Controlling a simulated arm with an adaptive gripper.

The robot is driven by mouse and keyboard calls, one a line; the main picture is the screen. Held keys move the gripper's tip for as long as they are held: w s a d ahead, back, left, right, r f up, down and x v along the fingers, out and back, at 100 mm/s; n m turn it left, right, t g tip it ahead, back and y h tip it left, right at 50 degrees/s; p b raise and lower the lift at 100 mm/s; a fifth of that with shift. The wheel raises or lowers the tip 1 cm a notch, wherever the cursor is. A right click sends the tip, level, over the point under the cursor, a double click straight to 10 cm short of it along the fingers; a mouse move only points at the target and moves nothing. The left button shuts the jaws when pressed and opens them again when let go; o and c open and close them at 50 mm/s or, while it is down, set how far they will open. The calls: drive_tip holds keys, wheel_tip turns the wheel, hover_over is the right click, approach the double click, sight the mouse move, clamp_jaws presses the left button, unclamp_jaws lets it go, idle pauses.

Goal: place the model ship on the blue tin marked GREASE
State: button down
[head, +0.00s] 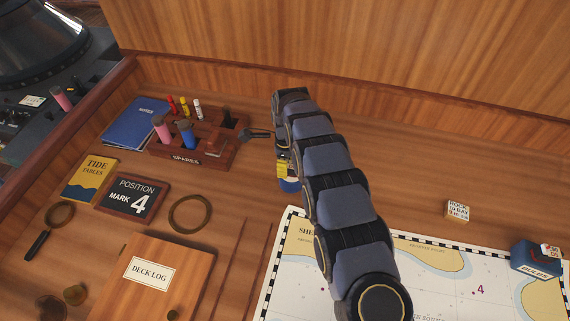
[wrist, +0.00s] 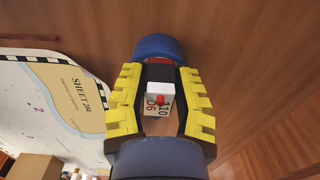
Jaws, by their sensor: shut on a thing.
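My gripper (head: 283,165) is over the table, just above the chart's top left corner. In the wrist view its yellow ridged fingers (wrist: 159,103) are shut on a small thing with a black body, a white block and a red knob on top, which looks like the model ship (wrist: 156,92). A pale tag with numbers shows beside the white block. A blue rounded thing (wrist: 157,45) lies beyond the fingertips, and blue also shows under the fingers in the head view (head: 289,186). It may be the blue tin. No GREASE marking is readable, and contact is unclear.
A wooden SPARES rack (head: 187,158) with pegs stands left of my gripper. A blue BULBS box (head: 537,260) sits at the right on the chart (head: 430,285). A small lettered block (head: 458,210) stands behind the chart. The table between them is mostly clear.

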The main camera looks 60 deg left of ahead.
drive_tip(key=c, duration=0.9)
unclamp_jaws()
drive_tip(key=shift+f, duration=0.1)
drive_tip(key=shift+o, duration=0.2)
